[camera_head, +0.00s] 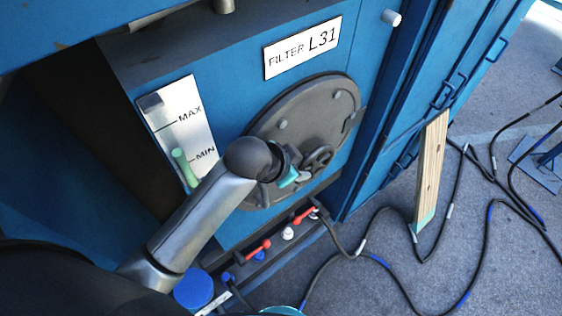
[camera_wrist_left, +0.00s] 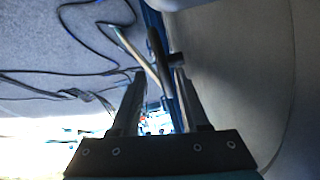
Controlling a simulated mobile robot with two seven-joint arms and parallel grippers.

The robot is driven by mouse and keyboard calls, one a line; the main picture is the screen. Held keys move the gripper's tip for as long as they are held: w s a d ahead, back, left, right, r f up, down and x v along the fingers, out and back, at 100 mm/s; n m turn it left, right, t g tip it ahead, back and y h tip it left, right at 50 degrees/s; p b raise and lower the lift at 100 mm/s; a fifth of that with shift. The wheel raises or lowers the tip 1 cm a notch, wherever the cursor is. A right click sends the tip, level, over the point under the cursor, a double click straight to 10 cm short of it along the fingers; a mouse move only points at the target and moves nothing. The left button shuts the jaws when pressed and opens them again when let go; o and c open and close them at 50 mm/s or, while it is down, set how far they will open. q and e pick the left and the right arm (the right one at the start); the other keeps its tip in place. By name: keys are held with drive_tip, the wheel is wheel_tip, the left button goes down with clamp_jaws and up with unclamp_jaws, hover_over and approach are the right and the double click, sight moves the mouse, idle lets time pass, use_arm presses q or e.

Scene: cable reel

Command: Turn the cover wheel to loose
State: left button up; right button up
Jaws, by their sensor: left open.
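The cover wheel (camera_head: 318,160) is a small dark handwheel low on the round grey cover (camera_head: 305,112) of the blue filter housing. My left arm comes in from the lower left, and my left gripper (camera_head: 292,174) is at the wheel's left side, partly hidden by its own wrist. In the left wrist view, the fingers of my left gripper (camera_wrist_left: 157,78) are apart. A dark bar, probably part of the wheel, shows beyond and between the fingertips. I cannot tell whether a finger touches it. The right gripper is not in view.
A sign (camera_head: 302,48) reads FILTER L31. A level gauge (camera_head: 178,130) marked MAX and MIN is left of the cover. Red-handled valves (camera_head: 258,250) sit below. An open blue door (camera_head: 400,110), a wooden plank (camera_head: 430,172) and black cables (camera_head: 375,262) are at right.

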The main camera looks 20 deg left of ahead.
use_arm(q)
drive_tip(key=v, duration=0.9)
drive_tip(key=shift+s+r, duration=0.25)
drive_tip(key=shift+s, duration=0.05)
drive_tip(key=shift+o, duration=0.2)
